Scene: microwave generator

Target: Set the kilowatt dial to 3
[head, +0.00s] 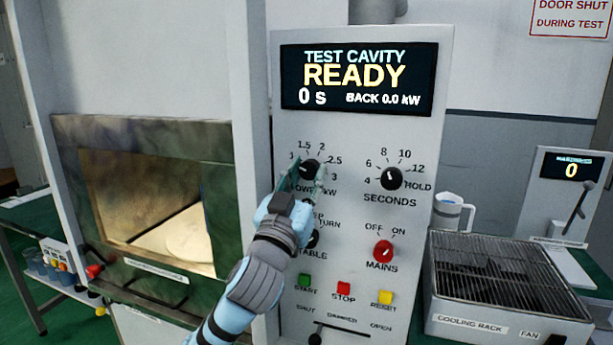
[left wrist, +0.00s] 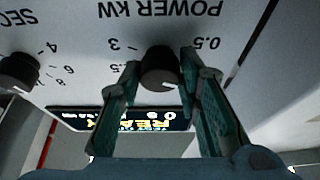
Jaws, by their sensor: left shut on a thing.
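The kilowatt dial (head: 311,167) is a black round knob on the grey control panel, with numbers around it up to 3. It also shows in the left wrist view (left wrist: 160,66), where the panel appears upside down. Its white mark points up and to the left in the head view, on the low-number side; the exact value is hard to read. My left gripper (head: 306,177) has its green fingers on either side of the dial, shut on it. The fingers (left wrist: 160,75) hide part of the scale. My right gripper is not in view.
The seconds dial (head: 391,178) is right of the kilowatt dial; the red mains knob (head: 383,250) is lower. A turntable knob (head: 313,239) sits below, partly behind my arm. The display (head: 358,78) reads READY, 0 s. A cooling rack (head: 490,268) stands at right.

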